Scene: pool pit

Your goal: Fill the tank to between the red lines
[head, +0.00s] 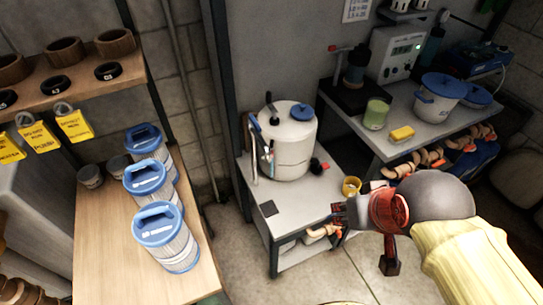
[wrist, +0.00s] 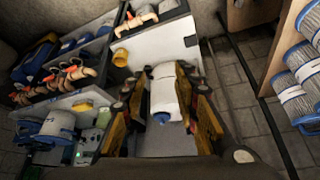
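A white round tank (head: 291,148) with a blue cap stands on a small grey stand (head: 285,215) in the head view. A thin upright tube and a dark lever are at its left side; a red-and-black valve (head: 318,166) is at its lower right. Red lines and liquid level cannot be made out. My gripper (head: 341,212) is at the stand's right front, apart from the tank. In the wrist view my gripper (wrist: 162,112) has its yellow fingers spread, with a white body with a blue end, seemingly the tank (wrist: 164,92), showing between them. It looks empty.
A yellow cup (head: 351,186) sits at the stand's right edge, close to my gripper. A bench (head: 420,132) at right carries a green jar (head: 375,114), a yellow sponge (head: 402,133) and a white pot (head: 439,97). Blue-capped filters (head: 165,238) stand on the left table.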

